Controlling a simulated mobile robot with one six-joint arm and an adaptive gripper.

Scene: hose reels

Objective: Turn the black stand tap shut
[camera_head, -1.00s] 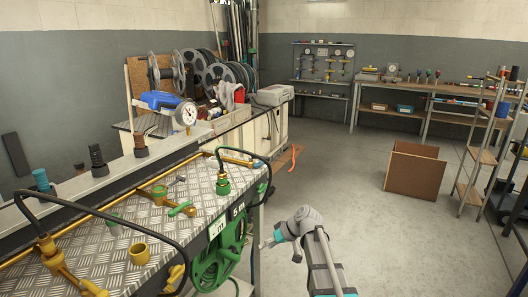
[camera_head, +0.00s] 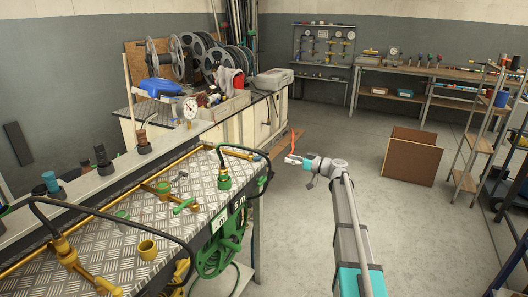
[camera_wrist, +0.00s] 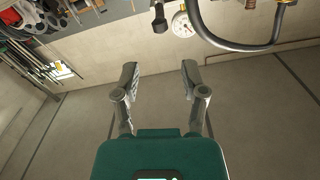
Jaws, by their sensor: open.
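My gripper (camera_head: 294,160) is open and empty above the floor, to the right of the metal-topped bench (camera_head: 145,208) in the head view. Its two spread fingers show in the wrist view (camera_wrist: 160,82), with nothing between them. On the bench are brass pipe and fittings, including a tap with a green lever (camera_head: 184,205) and a green fitting (camera_head: 224,180). A black arched hose (camera_head: 110,213) rises over the front of the bench, and another black hose (camera_head: 262,160) curves at its right end. I cannot tell which fitting is the black stand tap. My gripper touches none of them.
A green hose reel (camera_head: 215,257) hangs on the bench's right end. A ledge behind holds a black piece (camera_head: 102,158) and a teal piece (camera_head: 50,182). A brown box (camera_head: 411,155) stands on the floor. The floor between bench and box is mostly clear.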

